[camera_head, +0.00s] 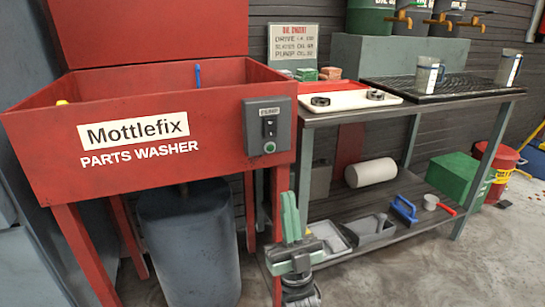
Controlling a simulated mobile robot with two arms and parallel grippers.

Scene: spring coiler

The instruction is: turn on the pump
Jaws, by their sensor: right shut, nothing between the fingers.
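The grey pump switch box (285,125) is fixed to the right end of the red parts washer's front (220,120). It carries a small label, a black switch (270,127) and a round green button or light (270,147) below it. I cannot tell the switch's position. My right gripper (290,203) is below the switch box and apart from it, with its green fingers pointing up. It is shut and empty. My left gripper is out of view.
A workbench (420,110) stands right of the washer, with a white tray (345,100) and metal jugs (428,75) on top. Its lower shelf holds a white roll (371,172), trays and a blue brush (404,209). A grey drum (190,245) stands under the washer.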

